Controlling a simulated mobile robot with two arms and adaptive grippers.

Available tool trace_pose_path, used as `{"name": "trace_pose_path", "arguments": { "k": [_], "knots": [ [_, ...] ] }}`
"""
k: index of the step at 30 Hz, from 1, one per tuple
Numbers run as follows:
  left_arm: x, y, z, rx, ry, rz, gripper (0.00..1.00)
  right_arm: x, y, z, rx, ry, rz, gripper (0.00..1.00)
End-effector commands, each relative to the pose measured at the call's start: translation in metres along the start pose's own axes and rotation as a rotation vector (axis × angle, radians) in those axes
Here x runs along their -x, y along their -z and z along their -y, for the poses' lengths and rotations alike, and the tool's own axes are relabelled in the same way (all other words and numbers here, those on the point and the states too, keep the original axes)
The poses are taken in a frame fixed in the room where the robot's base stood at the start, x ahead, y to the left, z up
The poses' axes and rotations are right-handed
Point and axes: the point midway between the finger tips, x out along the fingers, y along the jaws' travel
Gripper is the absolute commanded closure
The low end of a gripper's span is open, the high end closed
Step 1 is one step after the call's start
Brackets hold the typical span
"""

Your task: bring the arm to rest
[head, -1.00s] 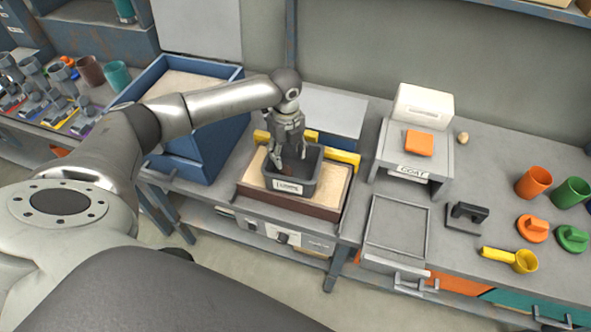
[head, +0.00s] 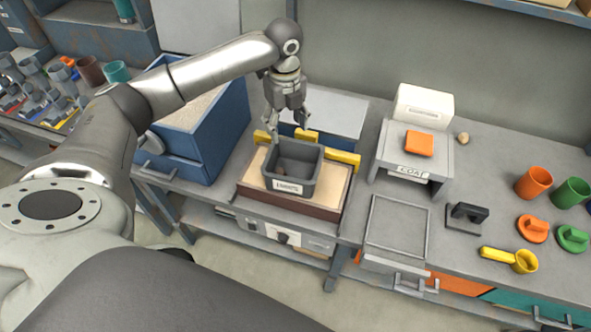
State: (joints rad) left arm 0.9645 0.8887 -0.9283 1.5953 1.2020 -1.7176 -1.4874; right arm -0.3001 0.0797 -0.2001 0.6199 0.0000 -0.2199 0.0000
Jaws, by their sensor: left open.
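My left arm reaches in from the left. Its gripper (head: 287,122) hangs fingers down, just above and behind a grey bin (head: 292,189) with a white label. The fingers are apart with nothing seen between them. The bin stands upright on a tan-topped heater block (head: 251,178) with yellow bars at its back. Something small and brownish lies inside the bin, too unclear to name. My right gripper is not in view.
A blue open box (head: 178,163) stands left of the bin. To the right are a grey stand labelled COAT (head: 441,163), an orange block (head: 419,143), a grey tray (head: 397,225), cups and a yellow scoop (head: 523,261). A wall is behind.

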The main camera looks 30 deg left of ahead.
Motion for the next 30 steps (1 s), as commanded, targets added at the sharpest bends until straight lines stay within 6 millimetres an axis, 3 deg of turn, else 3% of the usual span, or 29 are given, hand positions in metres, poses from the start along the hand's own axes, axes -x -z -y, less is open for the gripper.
{"name": "trace_pose_path", "arguments": {
  "k": [6, 20, 25, 30],
  "knots": [
    [0.013, 0.000, 0.000, 0.000, 0.000, -0.001, 0.39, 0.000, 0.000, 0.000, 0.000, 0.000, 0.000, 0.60],
    [0.009, 0.004, 0.000, 0.002, -0.001, -0.001, 0.39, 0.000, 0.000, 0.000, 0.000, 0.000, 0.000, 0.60],
    [-0.021, 0.038, 0.004, 0.035, 0.010, -0.006, 0.39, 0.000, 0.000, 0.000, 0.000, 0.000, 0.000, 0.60],
    [-0.065, 0.100, 0.004, 0.146, 0.060, -0.032, 0.39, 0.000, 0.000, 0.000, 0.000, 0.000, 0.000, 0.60]
  ]
}}
